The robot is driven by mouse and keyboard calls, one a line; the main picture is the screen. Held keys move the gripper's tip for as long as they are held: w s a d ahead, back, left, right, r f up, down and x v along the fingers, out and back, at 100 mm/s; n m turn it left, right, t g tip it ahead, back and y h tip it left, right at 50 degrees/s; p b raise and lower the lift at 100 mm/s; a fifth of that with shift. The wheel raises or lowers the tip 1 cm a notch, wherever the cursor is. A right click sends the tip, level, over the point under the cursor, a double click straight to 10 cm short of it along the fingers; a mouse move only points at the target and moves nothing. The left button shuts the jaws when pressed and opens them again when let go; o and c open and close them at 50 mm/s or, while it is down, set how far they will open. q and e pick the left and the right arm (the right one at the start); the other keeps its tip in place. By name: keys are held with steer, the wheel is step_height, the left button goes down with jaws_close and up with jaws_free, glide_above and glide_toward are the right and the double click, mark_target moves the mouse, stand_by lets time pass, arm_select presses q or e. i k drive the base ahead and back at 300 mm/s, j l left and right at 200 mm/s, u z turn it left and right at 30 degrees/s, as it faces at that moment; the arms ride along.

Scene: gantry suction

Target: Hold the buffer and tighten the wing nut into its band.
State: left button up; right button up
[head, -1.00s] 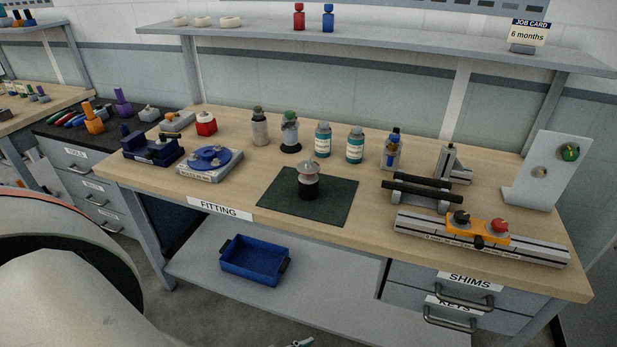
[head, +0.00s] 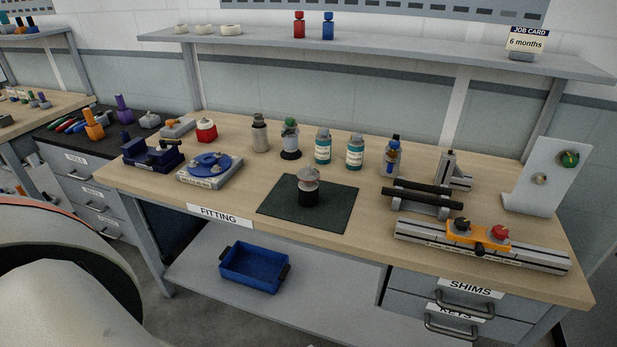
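A small upright device, which looks like the buffer (head: 308,195), stands on the dark green mat (head: 335,214) in the middle of the bench. It has a black base and a wide grey top with a small raised piece at its centre. That piece may be the wing nut, but it is too small to tell. I cannot make out the band or how tightly anything is seated. Neither of my grippers shows in the head view, and nothing touches the device. Part of my own arm fills the lower left corner.
Several bottles (head: 323,147) stand behind the mat. A blue turntable (head: 213,164) and a blue vise (head: 152,154) are to its left. Black rollers (head: 425,196) and a rail with an orange carriage (head: 478,236) are to its right. A blue bin (head: 254,267) sits on the lower shelf.

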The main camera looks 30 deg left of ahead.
mark_target(307, 186)
steer(key=j+z, duration=0.1)
steer(key=j, duration=0.35)
steer(key=k+j, duration=0.1)
steer(key=j, duration=0.3)
steer(key=k+j+z, duration=0.15)
steer(key=j, duration=0.3)
steer(key=j+z, duration=0.1)
steer(key=j, duration=0.35)
steer(key=k+j+z, duration=0.1)
steer(key=j, duration=0.3)
steer(key=k+j, duration=0.15)
steer(key=j, duration=0.3)
steer(key=k+j+z, duration=0.15)
steer(key=j, duration=0.25)
steer(key=i, duration=0.05)
